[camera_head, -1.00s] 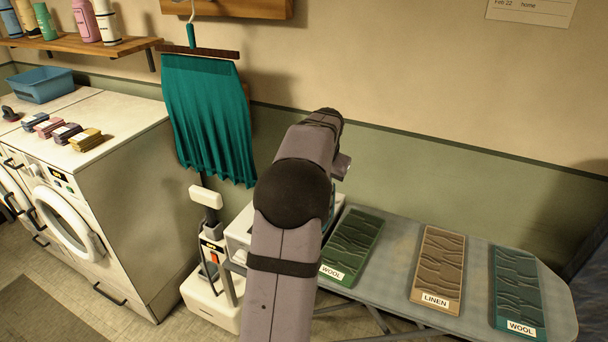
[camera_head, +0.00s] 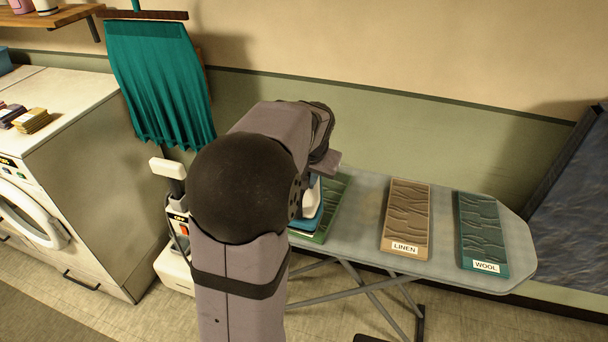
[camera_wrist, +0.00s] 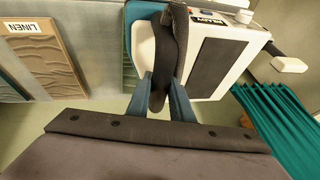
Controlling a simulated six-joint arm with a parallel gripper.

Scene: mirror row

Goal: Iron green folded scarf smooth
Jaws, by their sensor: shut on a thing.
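The green folded scarf (camera_head: 334,205) lies on the left part of the ironing board, and its visible part is wrinkled. My arm and a blue-and-white iron (camera_head: 310,208) cover much of it in the head view. A narrow strip of the scarf (camera_wrist: 128,68) shows beside the iron (camera_wrist: 142,42) in the wrist view. My gripper (camera_wrist: 163,98) is shut on the iron's dark handle. The iron is over or beside the scarf's left side; I cannot tell whether it touches the cloth.
The ironing board (camera_head: 360,215) also bears a tan scarf (camera_head: 407,205) labelled LINEN and a teal scarf (camera_head: 483,225) labelled WOOL. A white station (camera_wrist: 225,55) reading READY is close to the iron. A teal pleated cloth (camera_head: 160,85) hangs at left. Board space between the scarves is bare.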

